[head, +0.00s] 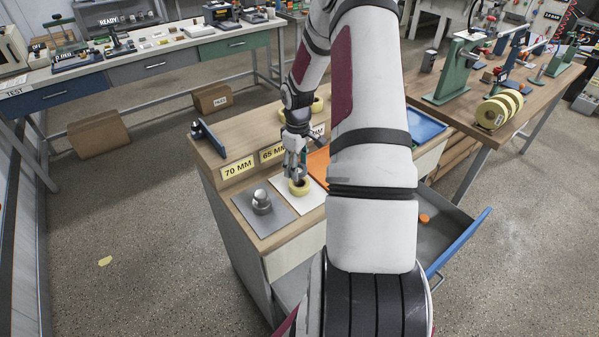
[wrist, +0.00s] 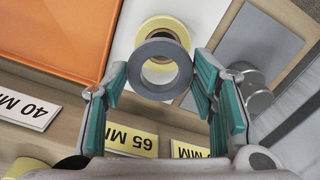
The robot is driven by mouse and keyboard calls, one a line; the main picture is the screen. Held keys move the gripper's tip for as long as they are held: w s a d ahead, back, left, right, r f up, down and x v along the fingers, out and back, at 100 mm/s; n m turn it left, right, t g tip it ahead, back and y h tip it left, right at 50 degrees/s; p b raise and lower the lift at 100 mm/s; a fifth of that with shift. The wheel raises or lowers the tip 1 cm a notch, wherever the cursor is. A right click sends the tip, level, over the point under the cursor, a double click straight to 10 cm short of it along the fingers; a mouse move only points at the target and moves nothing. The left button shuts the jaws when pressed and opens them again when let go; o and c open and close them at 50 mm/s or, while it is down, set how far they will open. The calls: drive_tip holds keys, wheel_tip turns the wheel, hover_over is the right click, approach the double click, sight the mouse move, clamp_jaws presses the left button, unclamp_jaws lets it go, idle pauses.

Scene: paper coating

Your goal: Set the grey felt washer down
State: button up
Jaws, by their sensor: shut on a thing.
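The grey felt washer (wrist: 142,69) is a flat ring held between the fingertips of my gripper (wrist: 160,78), with a pad on each side. My gripper (head: 296,165) also shows in the head view, low over the white mat, where the washer cannot be made out clearly. Behind the washer in the wrist view is a yellow roll (wrist: 163,22) with a brown core on the white mat (wrist: 124,38). The roll also shows in the head view (head: 300,190), just under my gripper. I cannot tell whether washer and roll touch.
A grey mat (head: 279,222) holding metal cylindrical pieces (head: 262,202) lies left of the white mat. An orange mat (head: 318,165) lies on its other side. Label blocks, including 70 MM (head: 238,169), stand along the bench. An open drawer (head: 455,240) juts out at right.

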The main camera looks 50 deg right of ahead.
drive_tip(key=shift+s+f, duration=0.15)
drive_tip(key=shift+f, duration=0.6)
drive_tip(key=shift+s+f, duration=0.1)
drive_tip(key=shift+f, duration=0.65)
drive_tip(key=shift+f, duration=0.45)
drive_tip(key=o, duration=0.8)
drive_tip(key=shift+d, duration=0.1)
drive_tip(key=shift+r, duration=0.15)
